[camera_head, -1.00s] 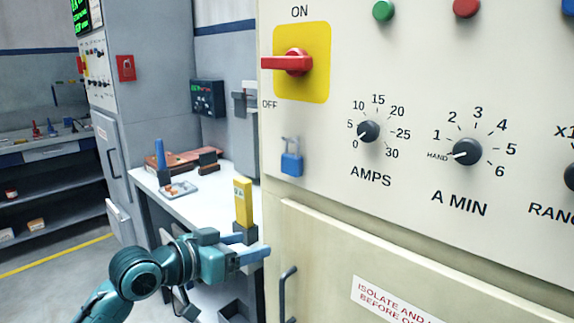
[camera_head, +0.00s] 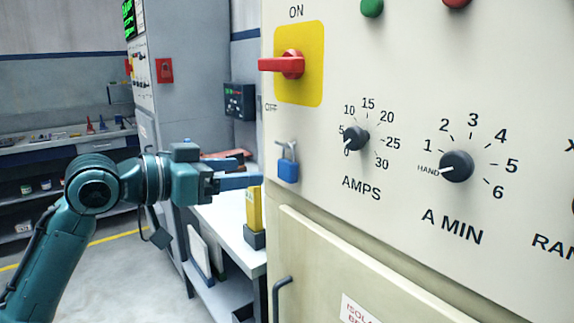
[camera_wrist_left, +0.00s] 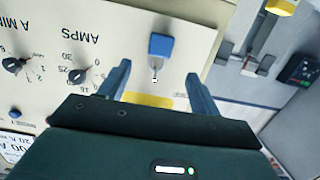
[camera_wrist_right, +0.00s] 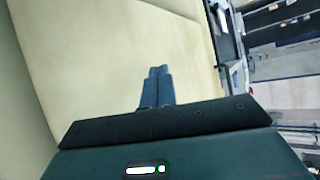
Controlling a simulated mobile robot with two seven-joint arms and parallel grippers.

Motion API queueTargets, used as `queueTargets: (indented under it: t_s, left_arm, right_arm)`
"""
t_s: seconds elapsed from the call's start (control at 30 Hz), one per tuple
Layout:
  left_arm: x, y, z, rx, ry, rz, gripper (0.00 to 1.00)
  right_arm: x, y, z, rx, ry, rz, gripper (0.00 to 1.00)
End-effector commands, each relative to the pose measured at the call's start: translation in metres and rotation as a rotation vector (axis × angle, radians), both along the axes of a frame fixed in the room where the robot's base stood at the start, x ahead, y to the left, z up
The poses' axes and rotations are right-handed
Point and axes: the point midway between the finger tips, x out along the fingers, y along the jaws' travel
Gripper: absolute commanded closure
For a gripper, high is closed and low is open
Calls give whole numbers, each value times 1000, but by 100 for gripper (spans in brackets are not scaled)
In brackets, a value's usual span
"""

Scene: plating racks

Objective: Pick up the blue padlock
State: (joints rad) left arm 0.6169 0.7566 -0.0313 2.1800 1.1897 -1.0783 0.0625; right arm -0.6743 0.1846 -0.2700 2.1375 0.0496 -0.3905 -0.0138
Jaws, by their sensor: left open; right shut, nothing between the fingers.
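The blue padlock (camera_head: 288,170) hangs by its grey shackle on the cream panel front, below the red switch handle on its yellow plate. My left gripper (camera_head: 242,172) is open and empty, just left of the padlock at nearly the same height. In the left wrist view the padlock (camera_wrist_left: 160,45) shows upside down, ahead of and between the two spread fingers (camera_wrist_left: 158,82), and apart from them. My right gripper (camera_wrist_right: 157,88) shows only in its own wrist view, shut and empty in front of a plain cream surface.
The red switch handle (camera_head: 284,65) sticks out above the padlock. The AMPS knob (camera_head: 356,138) is to its right. A yellow object on a dark base (camera_head: 254,210) stands on the white bench (camera_head: 228,232) below my left gripper. A door handle (camera_head: 280,298) is lower down.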

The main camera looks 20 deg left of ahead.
Motion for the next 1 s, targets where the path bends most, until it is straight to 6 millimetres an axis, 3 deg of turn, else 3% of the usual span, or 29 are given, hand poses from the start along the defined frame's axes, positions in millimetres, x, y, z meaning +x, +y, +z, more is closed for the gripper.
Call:
queueTargets:
  t_s: [0.13,0.37,0.7,1.0]
  left_arm:
    - [20,-16,-2,-3,1,-2,36]
    - [34,-27,-5,-1,-1,-1,36]
    - [70,-54,-9,-2,1,-1,36]
    - [72,-56,-11,1,1,0,38]
  right_arm:
    - [0,0,5,-9,2,0,100]
    - [-1,-1,5,-20,5,1,100]
    - [-1,-10,5,-40,25,-14,100]
    - [0,-10,5,-36,26,-19,100]
